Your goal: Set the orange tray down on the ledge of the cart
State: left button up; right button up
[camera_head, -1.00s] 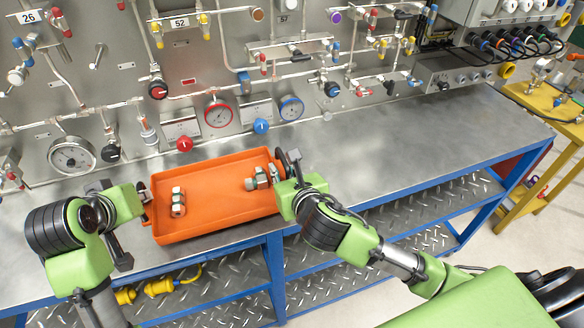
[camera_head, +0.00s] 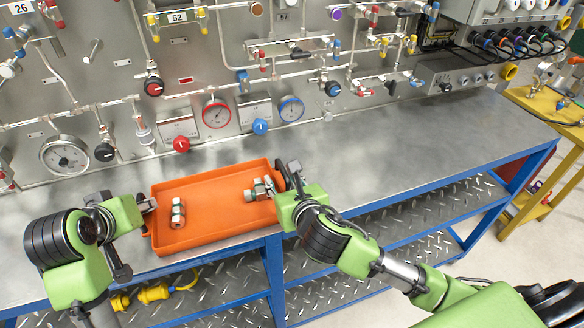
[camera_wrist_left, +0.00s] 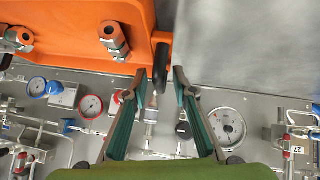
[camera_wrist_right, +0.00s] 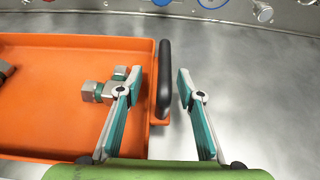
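The orange tray (camera_head: 215,230) is over the grey metal top of the blue-framed bench (camera_head: 400,150), near its front edge; I cannot tell whether it touches. It looks about level and holds metal fittings (camera_head: 177,213), (camera_head: 257,190). My left gripper (camera_head: 146,204) is at the tray's left end. In the left wrist view its fingers (camera_wrist_left: 160,82) stand apart on either side of a dark handle (camera_wrist_left: 162,65). My right gripper (camera_head: 284,180) is at the right end. In the right wrist view its fingers (camera_wrist_right: 158,82) stand apart around the other dark handle (camera_wrist_right: 164,75).
A panel of gauges, valves and pipes (camera_head: 230,60) rises behind the bench. A yellow cart (camera_head: 545,105) stands at the far right with items on it. The bench top right of the tray is clear. A diamond-plate shelf (camera_head: 400,240) lies below.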

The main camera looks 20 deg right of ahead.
aim_at(288, 189)
pick_arm(q)
jog(key=v, duration=0.8)
pick_arm(e)
jog(key=v, duration=0.7)
jog(key=shift+s+r, duration=0.1)
jog(key=shift+s, duration=0.15)
pick_arm(q)
jog(key=shift+d, duration=0.1)
